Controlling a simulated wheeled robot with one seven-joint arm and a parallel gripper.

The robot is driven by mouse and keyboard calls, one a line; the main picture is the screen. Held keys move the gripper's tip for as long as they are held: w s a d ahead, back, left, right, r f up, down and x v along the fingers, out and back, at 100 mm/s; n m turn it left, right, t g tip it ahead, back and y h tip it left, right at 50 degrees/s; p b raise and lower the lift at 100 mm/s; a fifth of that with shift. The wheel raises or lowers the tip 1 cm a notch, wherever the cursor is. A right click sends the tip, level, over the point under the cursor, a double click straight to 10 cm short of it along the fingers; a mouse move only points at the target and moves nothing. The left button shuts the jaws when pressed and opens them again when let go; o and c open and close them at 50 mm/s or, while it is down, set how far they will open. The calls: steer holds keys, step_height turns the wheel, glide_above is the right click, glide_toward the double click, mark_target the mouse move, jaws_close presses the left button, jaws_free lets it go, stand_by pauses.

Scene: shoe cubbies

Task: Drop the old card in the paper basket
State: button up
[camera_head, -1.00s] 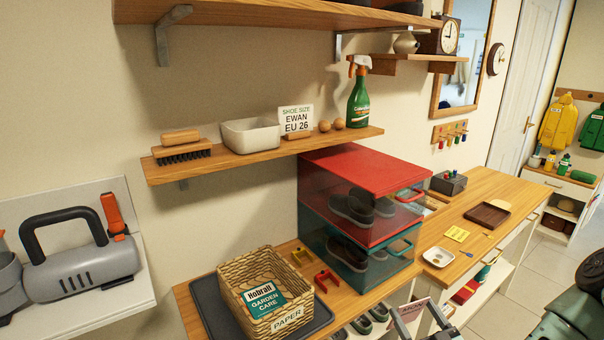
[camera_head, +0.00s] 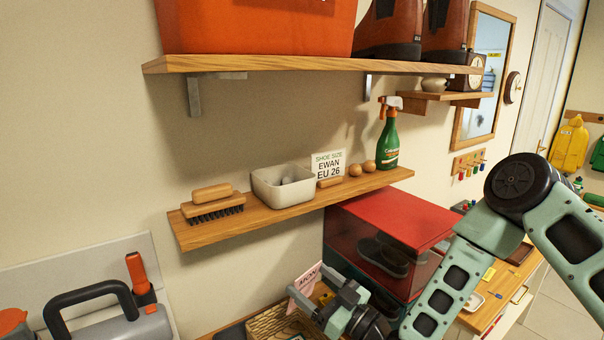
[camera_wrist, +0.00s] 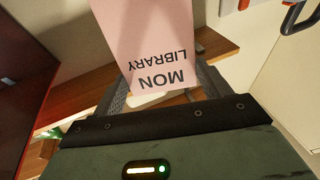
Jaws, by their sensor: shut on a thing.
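My gripper (camera_head: 325,300) is shut on a pink card (camera_head: 304,284). In the wrist view the card (camera_wrist: 158,40) reads "MON LIBRARY", upside down, between the fingers. The woven paper basket (camera_head: 272,326) is at the bottom edge of the head view, mostly cut off and partly behind my gripper. The card is above the basket's right side in the picture; its height over the rim is unclear. A white card (camera_head: 327,164) reading "SHOE SIZE EWAN EU 26" stands in a wooden holder (camera_head: 330,181) on the shelf.
The wall shelf (camera_head: 290,210) also carries a brush (camera_head: 213,203), a white bin (camera_head: 282,187), wooden balls and a green spray bottle (camera_head: 388,140). A red-topped shoe box (camera_head: 395,220) stands right of my gripper. An upper shelf (camera_head: 310,64) holds boots.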

step_height(320, 180, down, 6)
steer(key=b, duration=0.3)
stand_by(0.3)
steer(key=o, duration=0.8)
steer(key=shift+c, duration=0.2)
steer(key=b+v, duration=0.7)
steer(key=v, duration=1)
steer(key=shift+s+d+b, duration=0.15)
steer(key=shift+d+b, duration=0.05)
steer(key=shift+b, duration=0.1)
